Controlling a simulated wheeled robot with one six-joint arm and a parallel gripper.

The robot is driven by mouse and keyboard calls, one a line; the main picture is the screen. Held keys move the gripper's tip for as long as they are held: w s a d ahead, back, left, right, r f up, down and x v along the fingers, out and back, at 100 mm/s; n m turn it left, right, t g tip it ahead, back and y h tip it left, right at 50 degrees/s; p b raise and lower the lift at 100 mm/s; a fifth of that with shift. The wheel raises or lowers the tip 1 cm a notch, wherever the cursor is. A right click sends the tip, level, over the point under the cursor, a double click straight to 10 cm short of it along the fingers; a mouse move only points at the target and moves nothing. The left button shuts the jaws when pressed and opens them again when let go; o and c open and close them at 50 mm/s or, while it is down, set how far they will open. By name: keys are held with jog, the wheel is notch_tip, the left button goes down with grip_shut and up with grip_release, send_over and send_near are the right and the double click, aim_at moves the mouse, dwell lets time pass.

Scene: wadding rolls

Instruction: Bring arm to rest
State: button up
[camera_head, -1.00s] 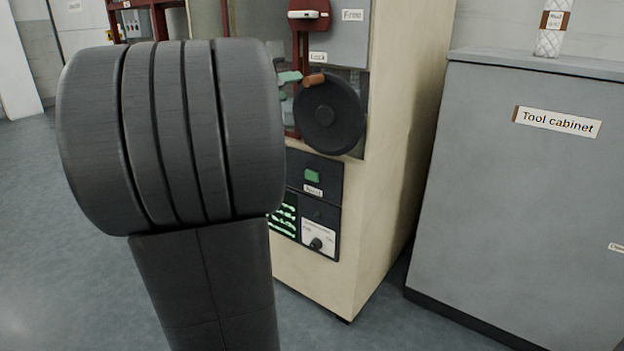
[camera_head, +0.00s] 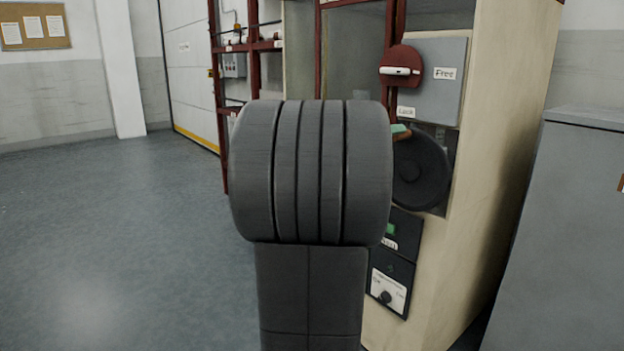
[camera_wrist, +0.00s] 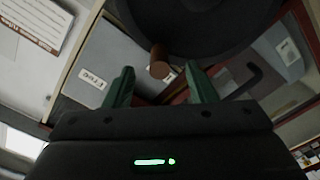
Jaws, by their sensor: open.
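My arm's dark grey joint stands in the middle of the head view and hides most of my gripper. Only a green fingertip shows past its right edge, near the black handwheel (camera_head: 420,172). In the wrist view my gripper (camera_wrist: 161,78) has its two green fingers spread apart with nothing held between them. The handwheel (camera_wrist: 200,22) fills the top of that view. Its brown crank knob (camera_wrist: 158,62) appears between the fingertips, and I cannot tell how far beyond them it is.
The cream machine (camera_head: 490,190) carries a red lever (camera_head: 401,66) by "Free" and "Lock" labels, and a knob panel (camera_head: 388,290). A grey cabinet (camera_head: 570,220) stands at right. A dark red frame (camera_head: 257,60) stands behind. Open floor (camera_head: 130,230) lies to the left.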

jog(key=shift+p+x, duration=0.55)
jog(key=shift+x, duration=1.15)
